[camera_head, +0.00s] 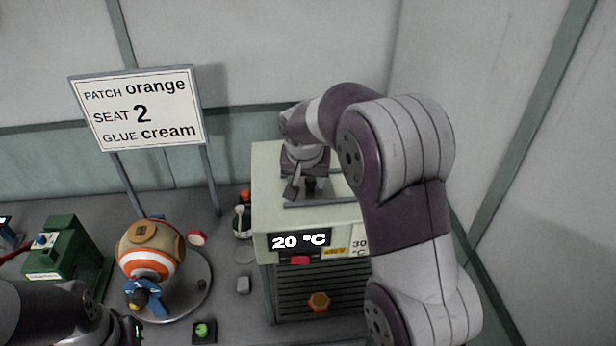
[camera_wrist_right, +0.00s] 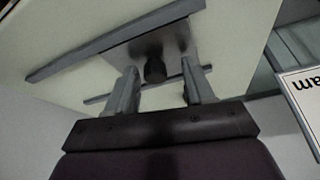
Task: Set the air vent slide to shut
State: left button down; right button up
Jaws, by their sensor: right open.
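The air vent slide (camera_wrist_right: 178,52) is a grey plate with a dark knob (camera_wrist_right: 155,71). It sits between two grey rails on the pale top of the machine box (camera_head: 268,180). My right gripper (camera_head: 303,190) is over the box top, pointing down. In the right wrist view my right gripper (camera_wrist_right: 160,92) is open, with one finger on each side of the knob and gaps showing. I cannot tell how deep the fingertips reach. In the head view the arm and gripper hide most of the slide. My left forearm is at the lower left; its fingers are out of frame.
A sign (camera_head: 140,108) stands behind. A striped ball (camera_head: 148,262) rests on a round plate (camera_head: 195,298) beside a green machine (camera_head: 62,250). A green button (camera_head: 203,330) is in front.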

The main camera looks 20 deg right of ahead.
jog(key=shift+r+b, duration=0.35)
jog(key=p+v, duration=0.1)
jog(key=v, duration=1.1)
jog(key=shift+s, duration=0.15)
jog(key=shift+a+f, duration=0.1)
jog(key=s+f+n+g+y, duration=0.15)
jog(key=s+f+n, duration=0.35)
jog(key=s+f, duration=1.3)
notch_tip(320, 180, down, 13)
jog(key=s+a+g+b, duration=0.1)
jog(key=b, duration=1.2)
jog(key=shift+s+a, duration=0.25)
jog(key=shift+s, duration=0.1)
